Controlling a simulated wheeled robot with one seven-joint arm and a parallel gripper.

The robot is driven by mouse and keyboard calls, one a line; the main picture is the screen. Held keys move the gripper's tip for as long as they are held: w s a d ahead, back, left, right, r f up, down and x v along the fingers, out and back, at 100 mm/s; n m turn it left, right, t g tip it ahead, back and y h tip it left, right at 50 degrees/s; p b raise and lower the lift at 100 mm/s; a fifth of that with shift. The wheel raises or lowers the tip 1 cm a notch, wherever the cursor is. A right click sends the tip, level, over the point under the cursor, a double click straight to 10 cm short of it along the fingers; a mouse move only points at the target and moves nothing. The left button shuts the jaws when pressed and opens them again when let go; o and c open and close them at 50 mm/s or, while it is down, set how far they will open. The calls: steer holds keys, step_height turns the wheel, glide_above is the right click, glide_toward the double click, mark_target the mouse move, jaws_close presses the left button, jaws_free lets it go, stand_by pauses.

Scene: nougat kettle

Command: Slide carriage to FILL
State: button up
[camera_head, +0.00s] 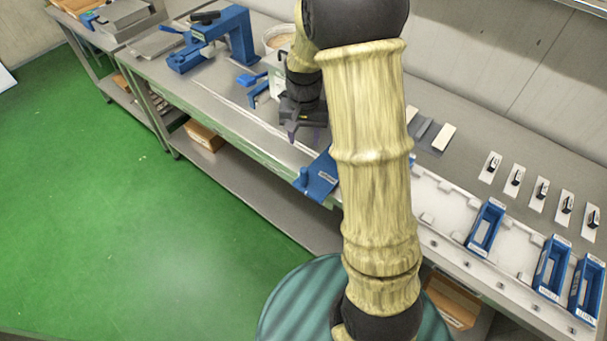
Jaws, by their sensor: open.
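A blue plate-like part (321,180) with an upright round knob at its left sits at the front edge of the bench, partly hidden by my arm. It looks like the carriage, but its small label is too small to read. My gripper (304,135) is open, pointing down over the bench, behind and a little left of this blue part and apart from it. Nothing shows between its fingers. A white container with tan contents (279,41) stands behind the gripper, partly covered by my arm. No FILL marking is readable.
A blue press-like frame (240,35) and a small blue bracket (258,88) stand on the bench at left. Blue trays (487,227) sit in a white rack at right. Dark-handled pieces on white cards (541,189) lie behind. The green floor is clear.

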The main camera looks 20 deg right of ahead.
mark_target(304, 169)
step_height(304, 169, down, 17)
steer(key=p, duration=0.4)
steer(key=shift+f, duration=0.1)
steer(key=shift+c, duration=0.5)
jaws_close()
